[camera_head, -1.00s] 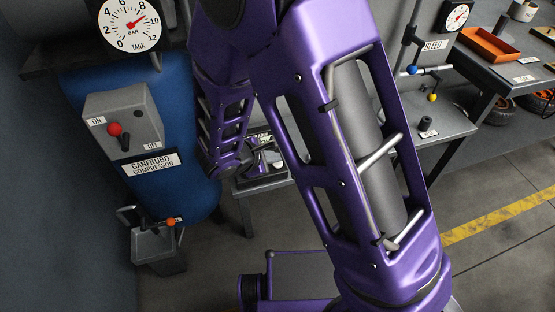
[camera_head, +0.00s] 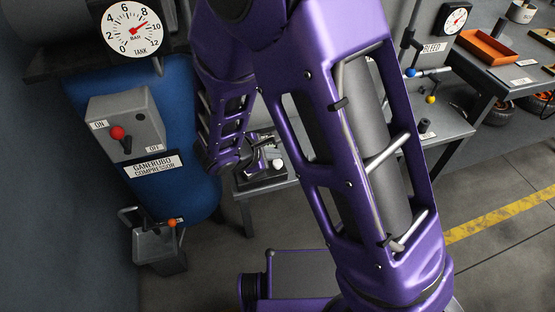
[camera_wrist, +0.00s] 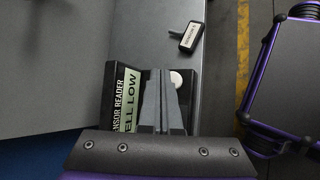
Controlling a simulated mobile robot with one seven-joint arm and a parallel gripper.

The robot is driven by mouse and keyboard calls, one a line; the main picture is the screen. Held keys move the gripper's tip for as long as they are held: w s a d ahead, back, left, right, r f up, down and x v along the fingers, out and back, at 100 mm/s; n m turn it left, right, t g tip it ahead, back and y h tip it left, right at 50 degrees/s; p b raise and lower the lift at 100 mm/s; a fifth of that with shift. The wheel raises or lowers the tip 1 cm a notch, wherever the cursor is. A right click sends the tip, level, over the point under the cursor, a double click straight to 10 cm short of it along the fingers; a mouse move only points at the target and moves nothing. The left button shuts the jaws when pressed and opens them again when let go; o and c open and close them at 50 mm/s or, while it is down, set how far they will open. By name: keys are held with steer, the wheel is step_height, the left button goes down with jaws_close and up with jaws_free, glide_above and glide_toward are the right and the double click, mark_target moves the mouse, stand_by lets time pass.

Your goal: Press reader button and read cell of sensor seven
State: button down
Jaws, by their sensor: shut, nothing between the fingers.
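The sensor reader (camera_wrist: 119,122) is a dark box in the wrist view, with "SENSOR READER" lettering partly covered by my gripper's body. The round white reader button (camera_wrist: 177,78) shows just right of my fingertips. My gripper (camera_wrist: 162,76) is shut and empty, its fingers over the reader; contact cannot be told. In the head view the reader (camera_head: 262,182) sits on a low bench, with the white button (camera_head: 278,163) beside my gripper. A small dark sensor with a white label (camera_wrist: 188,37) lies beyond the reader; its number is hard to read.
The blue compressor (camera_head: 180,185) with a red lever (camera_head: 118,133) stands left in the head view. The grey bench (camera_head: 440,125) continues right, with the bleed valve handles (camera_head: 412,72) and gauge above. An orange tray (camera_head: 487,48) is further right. Bench surface around the labelled sensor is clear.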

mark_target(274, 165)
steer(key=shift+r+p, duration=1.7)
steer(key=shift+r, duration=0.8)
